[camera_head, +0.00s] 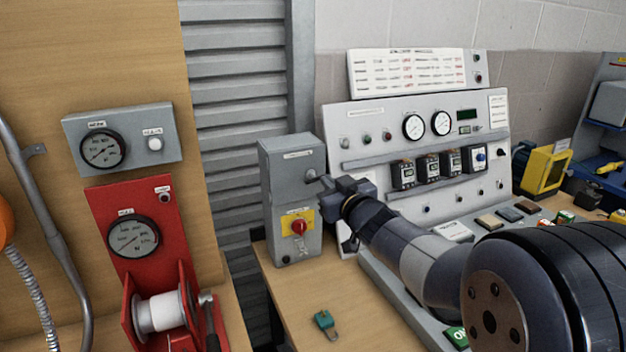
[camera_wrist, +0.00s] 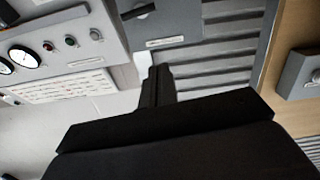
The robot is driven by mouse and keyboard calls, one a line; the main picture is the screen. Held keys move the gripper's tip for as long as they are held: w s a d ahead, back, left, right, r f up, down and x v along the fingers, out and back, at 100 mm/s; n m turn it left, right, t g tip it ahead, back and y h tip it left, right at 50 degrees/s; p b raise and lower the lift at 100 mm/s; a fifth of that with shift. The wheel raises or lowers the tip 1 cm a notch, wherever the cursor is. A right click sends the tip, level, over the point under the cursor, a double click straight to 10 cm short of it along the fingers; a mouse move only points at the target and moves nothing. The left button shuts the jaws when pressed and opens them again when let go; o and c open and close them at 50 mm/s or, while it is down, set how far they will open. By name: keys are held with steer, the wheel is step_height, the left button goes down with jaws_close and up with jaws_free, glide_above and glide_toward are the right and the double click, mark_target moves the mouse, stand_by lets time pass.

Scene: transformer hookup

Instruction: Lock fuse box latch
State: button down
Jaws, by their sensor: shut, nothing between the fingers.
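The grey fuse box (camera_head: 281,178) stands upright on the wooden bench, with its door closed against the body as far as I can see. Its latch (camera_head: 311,175) is a small knob or handle on the upper right of the front. In the wrist view the box (camera_wrist: 180,22) is at the top, with a dark latch handle (camera_wrist: 139,12) on it. My gripper (camera_head: 325,184) is shut and empty, just right of the latch. In the wrist view its fingers (camera_wrist: 158,72) are together, below the latch handle; I cannot tell whether they touch the box.
A red rotary switch (camera_head: 299,227) on a yellow plate is low on the box. A green padlock (camera_head: 324,320) lies on the bench in front. A meter panel (camera_head: 375,118) stands close on the right. A red spool stand (camera_head: 133,215) is at left.

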steer(key=shift+w, duration=0.1)
steer(key=w+a+f+p, duration=0.1)
steer(key=w+a+f, duration=0.2)
steer(key=w, duration=0.7)
steer(key=shift+a+f+p, duration=0.35)
steer(key=shift+f, duration=0.35)
steer(key=shift+s+a+f+n+b, duration=0.1)
steer(key=shift+f+n+b, duration=0.1)
steer(key=shift+n+b, duration=0.65)
steer(key=shift+s+a+f+n+b, duration=0.15)
steer(key=shift+n+b, duration=0.3)
steer(key=shift+b, duration=0.75)
steer(key=f+n+b, duration=0.1)
steer(key=n+b, duration=0.3)
steer(key=f+n+b, duration=0.1)
steer(key=n+b, duration=0.3)
steer(key=f+n+b, duration=0.1)
steer(key=n+b, duration=0.3)
steer(key=b, duration=0.1)
steer(key=shift+w+d+f+n+t, duration=0.1)
steer(key=shift+w+d+n+t, duration=0.1)
steer(key=shift+d+n+t, duration=0.15)
steer(key=shift+f, duration=0.1)
